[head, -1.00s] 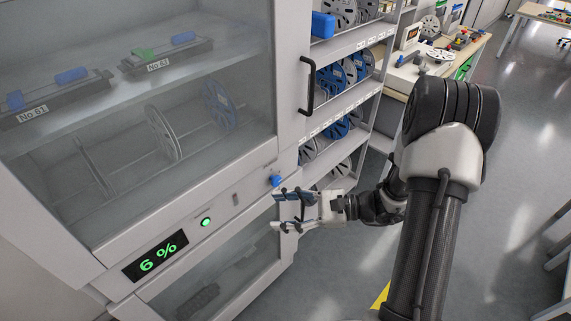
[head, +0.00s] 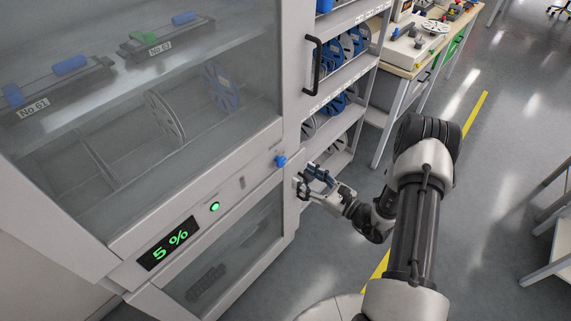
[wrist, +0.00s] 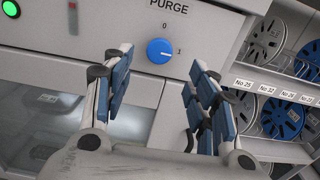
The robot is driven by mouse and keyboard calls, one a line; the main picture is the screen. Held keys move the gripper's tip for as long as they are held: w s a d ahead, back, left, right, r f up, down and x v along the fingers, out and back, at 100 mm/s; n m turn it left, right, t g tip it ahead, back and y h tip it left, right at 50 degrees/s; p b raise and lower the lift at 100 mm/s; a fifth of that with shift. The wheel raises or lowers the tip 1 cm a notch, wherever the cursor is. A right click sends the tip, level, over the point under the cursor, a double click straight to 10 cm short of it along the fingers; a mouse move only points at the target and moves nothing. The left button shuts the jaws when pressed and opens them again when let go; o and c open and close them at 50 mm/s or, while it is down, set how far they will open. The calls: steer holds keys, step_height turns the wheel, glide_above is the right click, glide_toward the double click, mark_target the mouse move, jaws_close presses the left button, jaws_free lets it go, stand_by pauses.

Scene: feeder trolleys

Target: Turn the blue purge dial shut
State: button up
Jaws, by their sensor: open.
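The blue purge dial (head: 280,161) sits on the grey front panel of the cabinet. In the wrist view, the dial (wrist: 160,51) is below the word PURGE, with 0 above it and 1 to its right. Its white mark appears on the right side, toward the 1. My gripper (head: 314,180) is open and empty, to the lower right of the dial in the head view and apart from it. In the wrist view, its blue-padded fingers stand on either side of the dial's line, with the dial in the gap between them.
Shelves with spools (head: 335,105) stand just behind my gripper. Open floor lies to the right.

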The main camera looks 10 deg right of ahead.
mark_target(283, 162)
steer(key=x, duration=0.9)
steer(key=shift+b, duration=0.3)
steer(key=shift+c, duration=0.4)
steer(key=c, duration=1)
